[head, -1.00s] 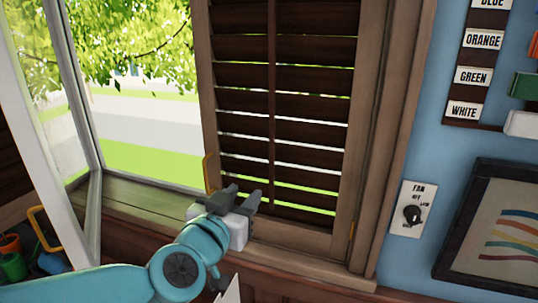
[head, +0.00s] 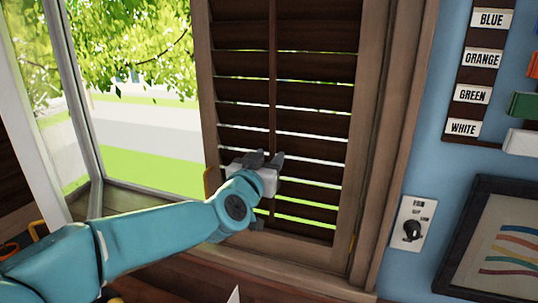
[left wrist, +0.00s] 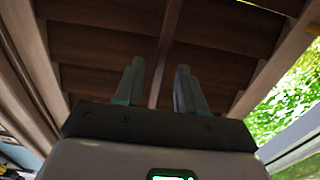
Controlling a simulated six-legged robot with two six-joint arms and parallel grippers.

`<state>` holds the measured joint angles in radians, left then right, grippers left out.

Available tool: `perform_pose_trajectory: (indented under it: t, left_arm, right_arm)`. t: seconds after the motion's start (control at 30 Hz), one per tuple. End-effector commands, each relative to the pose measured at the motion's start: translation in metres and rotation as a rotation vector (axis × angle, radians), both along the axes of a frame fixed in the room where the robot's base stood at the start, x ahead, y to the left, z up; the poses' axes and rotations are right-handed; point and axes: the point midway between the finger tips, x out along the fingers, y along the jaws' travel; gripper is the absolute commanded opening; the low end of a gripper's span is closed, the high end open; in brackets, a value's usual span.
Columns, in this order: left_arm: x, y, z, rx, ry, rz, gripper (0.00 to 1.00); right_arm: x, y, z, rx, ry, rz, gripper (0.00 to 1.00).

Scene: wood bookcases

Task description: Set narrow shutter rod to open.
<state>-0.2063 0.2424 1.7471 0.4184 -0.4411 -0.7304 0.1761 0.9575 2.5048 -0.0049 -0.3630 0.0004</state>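The narrow shutter rod (head: 272,80) is a thin dark vertical bar down the middle of the brown slatted shutter (head: 315,103). Light shows through thin gaps between the slats. My left gripper (head: 267,159) is in front of the lower part of the shutter, at the rod, and hides part of it. In the left wrist view, the two fingers of this gripper (left wrist: 158,80) are apart, and the rod (left wrist: 168,40) runs between them in the picture. I cannot tell whether the rod is within the fingers' reach or touching. My right gripper is not in view.
An open window (head: 140,130) is left of the shutter, with a yellow handle (head: 209,182) at the shutter's edge. A fan switch (head: 412,230), colour labels (head: 483,57) and a framed picture (head: 505,245) are on the blue wall at right.

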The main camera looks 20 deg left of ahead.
Motion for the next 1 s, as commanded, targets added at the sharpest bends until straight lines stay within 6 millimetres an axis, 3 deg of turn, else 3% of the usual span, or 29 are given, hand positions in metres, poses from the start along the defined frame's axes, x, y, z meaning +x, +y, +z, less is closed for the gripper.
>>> perform_pose_trajectory:
  t: [0.37,0.43,0.5,0.77,1.0]
  left_arm:
    - [0.009,0.000,0.000,0.000,0.000,0.000,0.39]
    - [0.009,0.000,0.000,0.000,0.000,0.000,0.23]
    - [0.009,0.000,0.000,0.000,0.000,0.000,0.00]
    - [0.008,0.000,-0.006,0.000,0.001,0.000,0.00]
    - [0.003,0.000,-0.042,0.000,0.002,-0.001,0.00]
  right_arm:
    - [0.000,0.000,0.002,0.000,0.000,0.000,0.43]
    - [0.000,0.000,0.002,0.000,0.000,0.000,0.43]
    - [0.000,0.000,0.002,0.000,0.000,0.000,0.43]
    - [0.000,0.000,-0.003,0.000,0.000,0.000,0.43]
    - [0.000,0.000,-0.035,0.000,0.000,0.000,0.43]
